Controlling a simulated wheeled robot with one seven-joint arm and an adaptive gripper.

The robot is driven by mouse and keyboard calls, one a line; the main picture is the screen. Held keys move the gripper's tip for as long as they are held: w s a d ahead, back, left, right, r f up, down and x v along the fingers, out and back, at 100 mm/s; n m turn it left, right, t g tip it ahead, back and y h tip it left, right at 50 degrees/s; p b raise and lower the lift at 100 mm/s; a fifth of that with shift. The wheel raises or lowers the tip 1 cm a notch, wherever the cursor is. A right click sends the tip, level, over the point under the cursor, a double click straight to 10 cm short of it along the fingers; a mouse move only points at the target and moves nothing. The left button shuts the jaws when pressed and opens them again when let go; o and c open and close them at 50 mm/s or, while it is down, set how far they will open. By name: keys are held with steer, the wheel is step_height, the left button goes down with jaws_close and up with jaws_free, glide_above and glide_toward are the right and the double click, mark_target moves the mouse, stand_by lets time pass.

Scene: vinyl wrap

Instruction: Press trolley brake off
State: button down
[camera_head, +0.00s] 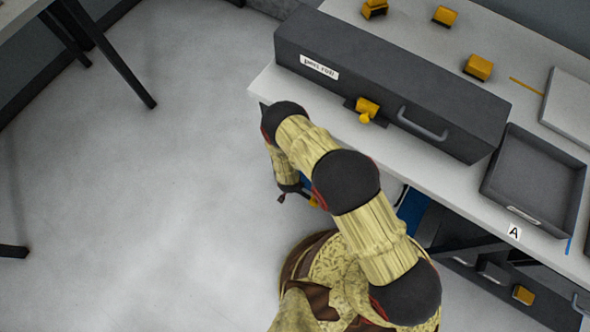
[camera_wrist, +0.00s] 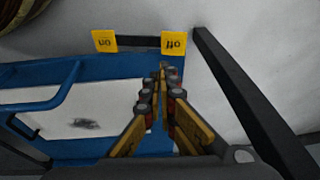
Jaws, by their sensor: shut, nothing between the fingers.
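In the wrist view, the yellow off pedal (camera_wrist: 173,43) and the yellow on pedal (camera_wrist: 105,41) sit at the two ends of a dark bar (camera_wrist: 139,42). Their labels appear upside down. The blue trolley (camera_wrist: 110,67) lies beside this bar. My gripper (camera_wrist: 163,70) is shut and empty, with its fingertips just short of the off pedal in the picture. Contact cannot be told. In the head view, my gripper (camera_head: 282,197) is low beside the table, and my arm hides most of the trolley (camera_head: 412,210). A small yellow part (camera_head: 313,201) shows beside the gripper.
A dark table leg (camera_wrist: 240,85) stands close to the right of the gripper in the wrist view. The white table (camera_head: 345,120) carries a grey drawer box (camera_head: 400,85) and an open tray (camera_head: 535,180). The floor (camera_head: 150,200) on the left is clear.

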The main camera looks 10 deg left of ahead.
steer(key=b, duration=0.4)
glide_above(303, 193)
steer(key=w+a, duration=0.2)
steer(key=a, duration=0.2)
steer(key=f, duration=0.9)
steer(key=shift+s+f, duration=0.25)
steer(key=shift+a+f+b, duration=0.2)
steer(key=shift+f+b, duration=0.25)
steer(key=shift+f, duration=0.2)
